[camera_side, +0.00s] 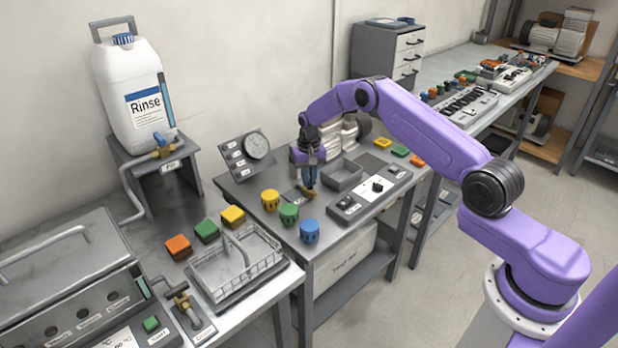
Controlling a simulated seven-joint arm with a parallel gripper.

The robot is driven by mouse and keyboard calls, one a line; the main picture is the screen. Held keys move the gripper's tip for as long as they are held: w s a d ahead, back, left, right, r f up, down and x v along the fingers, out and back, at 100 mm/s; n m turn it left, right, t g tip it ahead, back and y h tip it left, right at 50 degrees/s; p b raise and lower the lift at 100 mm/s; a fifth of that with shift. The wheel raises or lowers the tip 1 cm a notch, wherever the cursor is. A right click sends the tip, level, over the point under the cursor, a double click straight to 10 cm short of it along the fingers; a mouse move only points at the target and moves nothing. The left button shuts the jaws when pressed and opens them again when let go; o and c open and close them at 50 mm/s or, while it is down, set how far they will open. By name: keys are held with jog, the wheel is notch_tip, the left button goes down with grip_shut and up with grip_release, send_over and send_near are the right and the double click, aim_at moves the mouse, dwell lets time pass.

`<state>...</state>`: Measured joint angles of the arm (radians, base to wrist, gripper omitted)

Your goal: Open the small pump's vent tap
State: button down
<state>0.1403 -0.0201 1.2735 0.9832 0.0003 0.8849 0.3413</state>
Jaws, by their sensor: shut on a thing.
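A pale ribbed machine with a dark round end (350,133), probably the small pump, stands behind the gripper and is partly hidden by my arm.
A gauge panel (246,154) stands left of the gripper. Yellow, green and blue knobs (289,214) stand in front. A grey tray (343,175) and a switch panel (376,188) lie close on the right. A wire basket (237,265) and Rinse canister (133,95) are further left.

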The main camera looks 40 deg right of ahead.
jog(key=n, duration=0.5)
dwell(0.8)
jog(key=c, duration=1.1)
grip_release()
notch_tip(320, 180, up, 18)
jog(key=shift+f, duration=0.25)
